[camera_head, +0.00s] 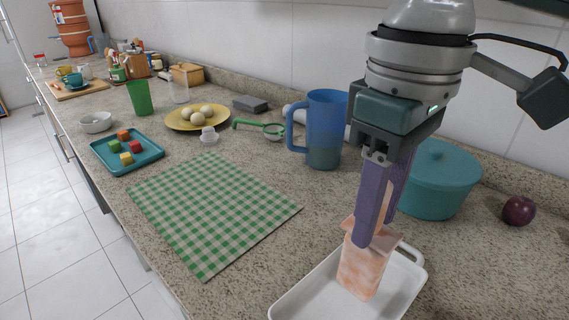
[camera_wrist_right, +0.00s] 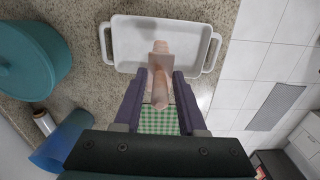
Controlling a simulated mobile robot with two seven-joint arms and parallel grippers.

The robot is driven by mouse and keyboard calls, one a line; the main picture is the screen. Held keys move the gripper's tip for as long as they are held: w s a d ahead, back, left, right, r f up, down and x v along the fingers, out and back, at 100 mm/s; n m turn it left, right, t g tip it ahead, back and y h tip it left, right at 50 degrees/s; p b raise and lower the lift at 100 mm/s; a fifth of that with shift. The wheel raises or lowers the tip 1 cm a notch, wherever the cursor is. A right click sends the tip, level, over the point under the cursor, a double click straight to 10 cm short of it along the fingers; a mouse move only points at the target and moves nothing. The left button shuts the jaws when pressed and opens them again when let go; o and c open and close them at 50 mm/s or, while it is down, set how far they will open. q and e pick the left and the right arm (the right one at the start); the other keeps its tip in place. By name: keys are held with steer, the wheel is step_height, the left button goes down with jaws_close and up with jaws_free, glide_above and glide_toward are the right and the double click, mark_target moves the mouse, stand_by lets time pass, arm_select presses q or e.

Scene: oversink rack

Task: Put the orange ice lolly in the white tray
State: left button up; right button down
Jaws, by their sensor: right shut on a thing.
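The orange ice lolly (camera_head: 362,272), a pale orange block with a flat flange near its top, is upright in the head view. My right gripper (camera_head: 372,235) is shut on its upper part from above. In the right wrist view the lolly (camera_wrist_right: 161,64) shows between the fingertips, in front of the white tray. The white tray (camera_head: 296,302) has two handles and lies on the counter, cut off at the lower edge of the head view. The lolly is over the tray; I cannot tell whether it touches the floor. My left gripper is not in view.
A teal pot (camera_head: 440,180) and a blue jug (camera_head: 326,130) stand behind my right gripper. A purple onion-like ball (camera_head: 518,210) is at the right. A green checked cloth (camera_head: 212,210) lies left of the tray. A teal tray (camera_head: 126,153) holds several coloured cubes.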

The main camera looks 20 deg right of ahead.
steer(key=shift+f, duration=1.75)
steer(key=shift+c, duration=2.4)
jaws_free()
